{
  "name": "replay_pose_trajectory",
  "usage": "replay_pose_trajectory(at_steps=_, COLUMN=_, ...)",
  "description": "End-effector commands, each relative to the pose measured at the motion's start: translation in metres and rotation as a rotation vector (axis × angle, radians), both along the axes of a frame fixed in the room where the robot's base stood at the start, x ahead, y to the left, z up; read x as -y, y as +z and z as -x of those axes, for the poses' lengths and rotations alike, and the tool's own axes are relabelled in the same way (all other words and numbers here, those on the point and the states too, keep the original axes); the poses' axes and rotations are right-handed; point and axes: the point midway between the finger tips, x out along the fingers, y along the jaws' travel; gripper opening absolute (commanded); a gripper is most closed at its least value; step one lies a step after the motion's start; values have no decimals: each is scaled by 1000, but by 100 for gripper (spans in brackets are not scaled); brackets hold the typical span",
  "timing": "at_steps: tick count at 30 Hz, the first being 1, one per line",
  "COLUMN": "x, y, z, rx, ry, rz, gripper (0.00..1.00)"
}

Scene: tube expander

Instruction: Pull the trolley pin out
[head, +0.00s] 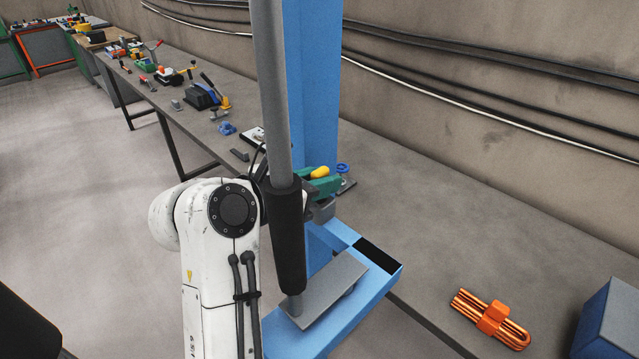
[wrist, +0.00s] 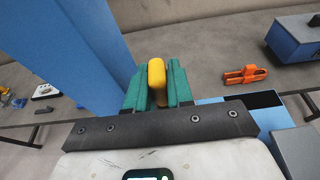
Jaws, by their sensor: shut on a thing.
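The yellow trolley pin (wrist: 156,76) is between the two green fingers of my gripper (wrist: 157,88) in the wrist view. My gripper is shut on it.
A grey pole with a black grip (head: 287,240) stands in front of the column. A blue base with a grey plate (head: 328,288) lies below. On the bench are an orange clamp with copper tubes (head: 492,318) and a blue box (head: 610,320). Tools line the far bench.

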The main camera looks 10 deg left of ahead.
Motion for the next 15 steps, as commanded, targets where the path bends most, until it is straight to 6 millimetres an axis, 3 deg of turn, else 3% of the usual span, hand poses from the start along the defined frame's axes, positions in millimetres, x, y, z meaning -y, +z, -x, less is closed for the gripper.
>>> replay_pose_trajectory(at_steps=15, x=0, y=1, z=0, rx=2, ry=1, rz=0, gripper=0)
